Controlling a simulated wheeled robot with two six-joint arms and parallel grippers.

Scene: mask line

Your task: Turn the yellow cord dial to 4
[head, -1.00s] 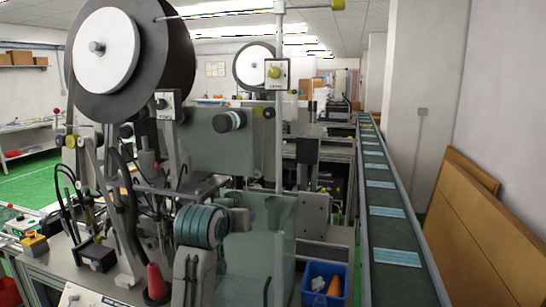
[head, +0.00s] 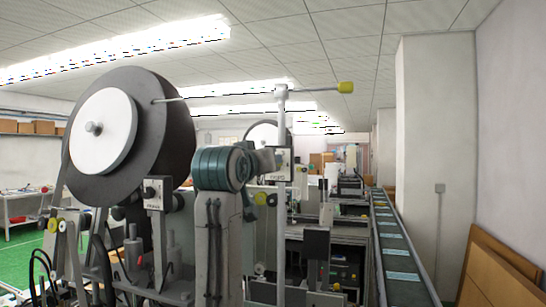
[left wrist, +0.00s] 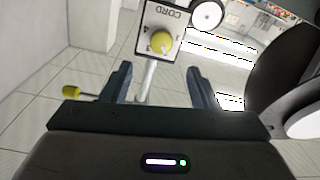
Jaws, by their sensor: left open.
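The cord dial is a yellow knob (left wrist: 162,41) on a white plate (left wrist: 152,22) marked CORD, which shows upside down in the left wrist view. The small figures around the knob are too blurred to read its setting surely. In the head view the plate (head: 286,168) is on a grey upright post, and my arm hides the knob. My left gripper (left wrist: 158,86) is open and empty. Its fingers point toward the dial, one to each side of the post in the picture, with the knob beyond the tips. In the head view the left gripper (head: 269,161) is close to the plate. My right gripper is not in view.
A big dark reel (head: 150,135) with a white hub stands left of my arm. A black-knobbed box (head: 156,192) hangs below it. A thin rod with a yellow end (head: 346,88) sticks out above the dial. A conveyor (head: 402,285) runs along the right.

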